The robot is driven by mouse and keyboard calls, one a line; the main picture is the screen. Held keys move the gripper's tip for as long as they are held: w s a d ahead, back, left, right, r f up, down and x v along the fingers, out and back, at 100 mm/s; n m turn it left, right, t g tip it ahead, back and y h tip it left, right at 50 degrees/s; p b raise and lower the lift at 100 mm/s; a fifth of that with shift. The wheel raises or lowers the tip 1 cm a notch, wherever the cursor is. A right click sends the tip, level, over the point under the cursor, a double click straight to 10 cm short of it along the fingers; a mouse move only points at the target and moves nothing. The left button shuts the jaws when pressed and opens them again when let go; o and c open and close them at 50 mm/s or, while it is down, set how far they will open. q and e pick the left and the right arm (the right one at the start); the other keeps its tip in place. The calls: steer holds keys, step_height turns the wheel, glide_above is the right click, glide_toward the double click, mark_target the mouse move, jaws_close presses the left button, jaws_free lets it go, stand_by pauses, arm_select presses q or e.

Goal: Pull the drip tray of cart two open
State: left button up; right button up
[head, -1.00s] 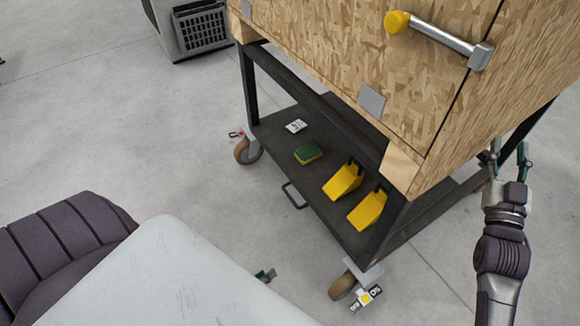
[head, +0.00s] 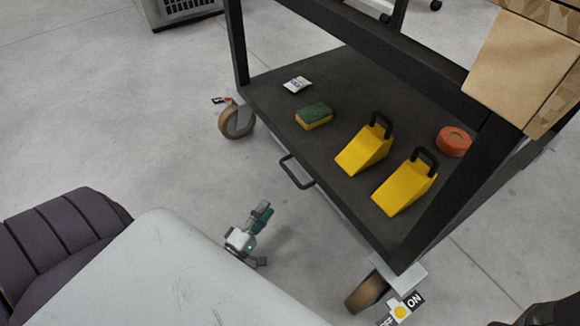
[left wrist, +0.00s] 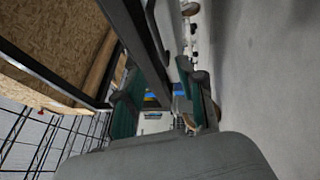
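The cart (head: 330,66) has a dark lower shelf, and a thin black pull handle (head: 296,172) sticks out at its front edge. I cannot make out a drip tray apart from the shelf edge. My left gripper (head: 258,218) is low over the floor, in front of and below the handle in the picture, apart from it. In the left wrist view its two green-padded fingers (left wrist: 163,88) stand apart with nothing held. A dark curved bar (left wrist: 155,28), seemingly the handle, shows beyond them. My right gripper is out of view.
On the shelf are two yellow wedges (head: 365,148) (head: 404,186), a green-yellow sponge (head: 314,116), a white packet (head: 296,85) and an orange roll (head: 453,141). Casters (head: 237,121) (head: 367,292) flank the front. The floor between is clear.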

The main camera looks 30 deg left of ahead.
mark_target(291, 174)
arm_select(q)
steer(key=shift+w+r+b, duration=0.45)
steer(key=shift+w+b, duration=0.45)
steer(key=shift+w, duration=1.3)
steer(key=shift+w+r+b, duration=0.4)
steer(key=shift+w+b, duration=0.45)
steer(key=shift+w, duration=1.35)
steer(key=shift+w+r+b, duration=0.45)
steer(key=shift+w+b, duration=0.45)
steer(key=shift+w, duration=1.3)
steer(key=shift+c, duration=0.2)
jaws_close()
